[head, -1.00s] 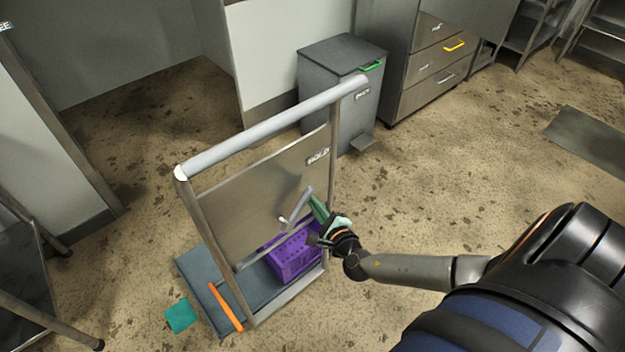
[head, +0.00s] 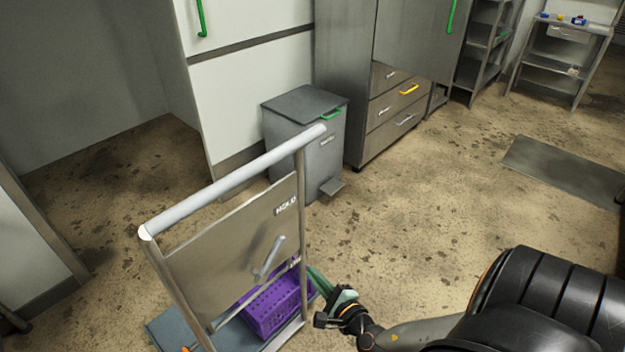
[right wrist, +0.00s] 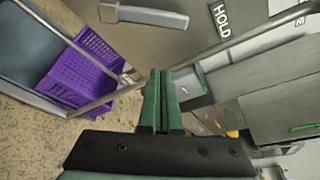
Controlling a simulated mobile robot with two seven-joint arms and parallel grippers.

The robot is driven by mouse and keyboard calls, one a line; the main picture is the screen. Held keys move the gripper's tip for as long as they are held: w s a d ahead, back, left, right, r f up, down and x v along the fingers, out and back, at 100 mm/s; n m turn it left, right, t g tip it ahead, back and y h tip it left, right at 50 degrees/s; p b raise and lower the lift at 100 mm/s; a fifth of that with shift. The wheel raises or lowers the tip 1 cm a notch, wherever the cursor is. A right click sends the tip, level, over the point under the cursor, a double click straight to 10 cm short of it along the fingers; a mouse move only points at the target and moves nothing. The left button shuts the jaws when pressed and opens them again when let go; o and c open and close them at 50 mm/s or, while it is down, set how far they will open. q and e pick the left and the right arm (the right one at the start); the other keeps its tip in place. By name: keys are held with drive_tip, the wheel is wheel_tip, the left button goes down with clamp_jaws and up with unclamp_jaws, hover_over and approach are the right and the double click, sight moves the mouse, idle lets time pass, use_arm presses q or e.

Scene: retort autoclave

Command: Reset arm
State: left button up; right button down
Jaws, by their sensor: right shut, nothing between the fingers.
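My right gripper (head: 322,283) is at the right side of a push cart, near its right upright, with green fingers closed and nothing between them. In the right wrist view the two green fingers (right wrist: 161,88) lie side by side, pointing toward the cart's panel. The cart has a white push bar (head: 235,180), a metal panel (head: 235,250) marked HOLD, and a grey lever (head: 269,258) on that panel. The lever also shows in the right wrist view (right wrist: 145,16), apart from the fingertips. My left gripper is not in view.
A purple crate (head: 272,305) sits on the cart's deck (head: 172,335). A grey pedal bin (head: 305,135) stands behind the cart, beside a drawer cabinet (head: 395,110). A dark mat (head: 565,170) lies on the floor at right. Open floor lies between cart and mat.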

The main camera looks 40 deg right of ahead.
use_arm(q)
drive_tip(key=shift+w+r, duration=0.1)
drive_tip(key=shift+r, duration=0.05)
use_arm(e)
drive_tip(key=s+a+f+m+g+y+p, duration=0.2)
drive_tip(key=s+a+m+g+p, duration=0.5)
drive_tip(key=m, duration=1.3)
use_arm(q)
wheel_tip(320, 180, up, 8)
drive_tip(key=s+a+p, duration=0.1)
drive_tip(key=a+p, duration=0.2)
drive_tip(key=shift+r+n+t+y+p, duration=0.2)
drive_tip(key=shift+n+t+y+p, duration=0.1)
drive_tip(key=shift+p, duration=0.05)
use_arm(e)
drive_tip(key=s+a+r+m+y, duration=0.1)
drive_tip(key=a+m, duration=0.4)
drive_tip(key=m, duration=0.6)
drive_tip(key=s+a+r+m+t+y, duration=0.1)
drive_tip(key=a+r+m, duration=0.4)
drive_tip(key=m, duration=0.6)
drive_tip(key=shift+s+r+y, duration=0.4)
drive_tip(key=shift+s+y, duration=0.3)
drive_tip(key=shift+s, duration=0.15)
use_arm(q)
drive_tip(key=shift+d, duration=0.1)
use_arm(e)
drive_tip(key=shift+d, duration=0.1)
